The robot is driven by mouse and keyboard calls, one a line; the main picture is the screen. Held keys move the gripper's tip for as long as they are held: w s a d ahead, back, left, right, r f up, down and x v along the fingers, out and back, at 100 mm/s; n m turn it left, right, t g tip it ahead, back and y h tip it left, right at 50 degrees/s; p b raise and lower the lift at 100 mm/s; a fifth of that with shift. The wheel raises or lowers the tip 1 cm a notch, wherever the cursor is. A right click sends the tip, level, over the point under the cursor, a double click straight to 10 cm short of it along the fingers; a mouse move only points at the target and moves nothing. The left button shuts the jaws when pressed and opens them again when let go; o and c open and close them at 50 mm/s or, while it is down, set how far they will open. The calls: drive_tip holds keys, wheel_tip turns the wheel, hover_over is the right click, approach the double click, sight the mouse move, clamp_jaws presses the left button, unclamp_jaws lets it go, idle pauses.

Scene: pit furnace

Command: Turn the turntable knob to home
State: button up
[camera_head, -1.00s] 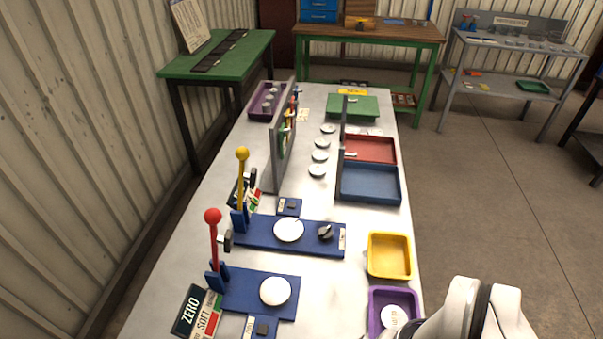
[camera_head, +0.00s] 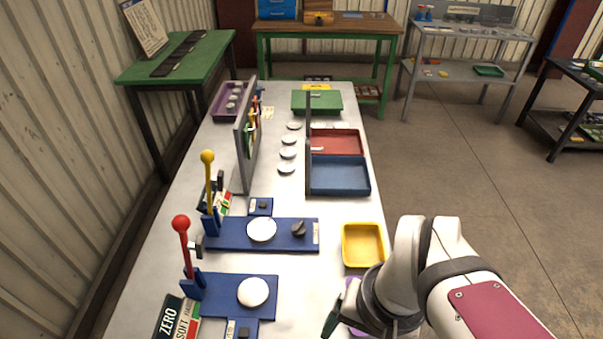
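The blue plate (camera_head: 234,244) in the middle of the metal table carries a round white disc (camera_head: 262,229). To the right of the disc on that plate is a dark grey knob (camera_head: 298,228), which looks to be the turntable knob. A small pale label (camera_head: 316,233) sits at the plate's right end, too small to read. I cannot tell which mark the knob points at. My gripper (camera_head: 332,322) shows at the bottom, right of the nearer blue plate and apart from the knob. Only a dark finger shows; the rest is hidden by my arm.
A yellow tray (camera_head: 363,226) stands right of the knob, near my arm. A yellow-ball lever (camera_head: 208,157) and a red-ball lever (camera_head: 181,224) rise on the left. A nearer blue plate (camera_head: 228,284) holds another white disc (camera_head: 253,292). A blue tray (camera_head: 340,190) lies beyond.

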drive_tip(key=w+a+f+n+t, duration=0.2)
drive_tip(key=w+n, duration=0.2)
drive_tip(key=w, duration=1.3)
drive_tip(key=n+t, duration=0.2)
drive_tip(key=n, duration=0.1)
approach(299, 228)
drive_tip(key=x, duration=0.9)
drive_tip(key=shift+w+f, duration=0.2)
drive_tip(key=shift+f, duration=0.1)
clamp_jaws()
